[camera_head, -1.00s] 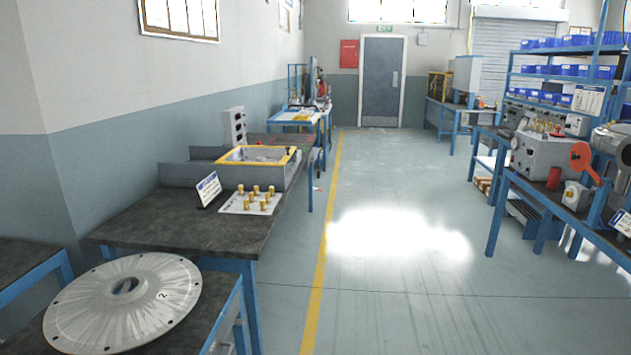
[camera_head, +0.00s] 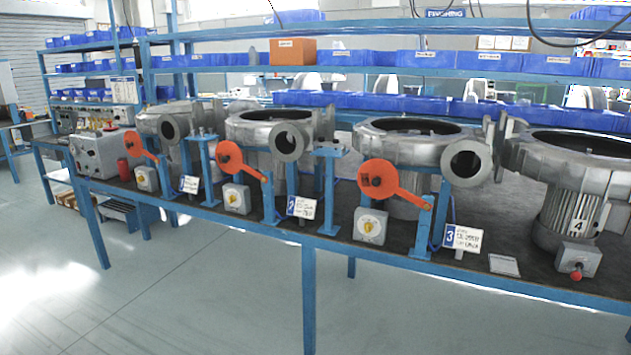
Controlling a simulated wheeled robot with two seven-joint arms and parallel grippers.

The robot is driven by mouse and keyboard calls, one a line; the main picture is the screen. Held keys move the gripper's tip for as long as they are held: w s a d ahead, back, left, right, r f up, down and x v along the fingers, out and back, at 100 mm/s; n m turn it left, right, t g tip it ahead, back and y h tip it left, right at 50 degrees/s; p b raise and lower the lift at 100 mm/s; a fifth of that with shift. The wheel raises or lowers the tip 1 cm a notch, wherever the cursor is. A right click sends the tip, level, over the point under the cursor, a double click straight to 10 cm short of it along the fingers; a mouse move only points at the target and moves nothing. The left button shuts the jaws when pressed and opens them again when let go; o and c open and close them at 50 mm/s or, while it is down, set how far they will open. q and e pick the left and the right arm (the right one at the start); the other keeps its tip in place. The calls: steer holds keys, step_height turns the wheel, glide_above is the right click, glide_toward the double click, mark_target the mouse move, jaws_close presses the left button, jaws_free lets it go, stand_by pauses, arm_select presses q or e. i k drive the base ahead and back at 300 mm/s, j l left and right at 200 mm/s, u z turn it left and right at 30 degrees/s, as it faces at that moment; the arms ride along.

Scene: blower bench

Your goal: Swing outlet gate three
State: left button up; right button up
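The blower with the number 3 card (camera_head: 460,237) stands on the long blue-framed bench, right of the picture's middle. Its grey housing (camera_head: 400,150) has a round outlet (camera_head: 465,163) facing front. The orange gate (camera_head: 378,180) beside it is a disc with an arm reaching right to a blue post (camera_head: 440,215). The disc stands to the left of the outlet, apart from it, and the outlet's opening shows uncovered. A switch box (camera_head: 370,226) with a yellow knob sits below the disc. Neither of my grippers is in view.
Similar orange gates stand at blower two (camera_head: 240,160) and blower one (camera_head: 140,146). Blower four (camera_head: 570,170) at the right shows a red-knobbed box and no orange gate. Shelves with blue bins (camera_head: 425,63) rise behind. The floor (camera_head: 170,290) in front is clear.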

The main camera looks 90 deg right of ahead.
mark_target(377, 179)
steer(key=z, duration=3.2)
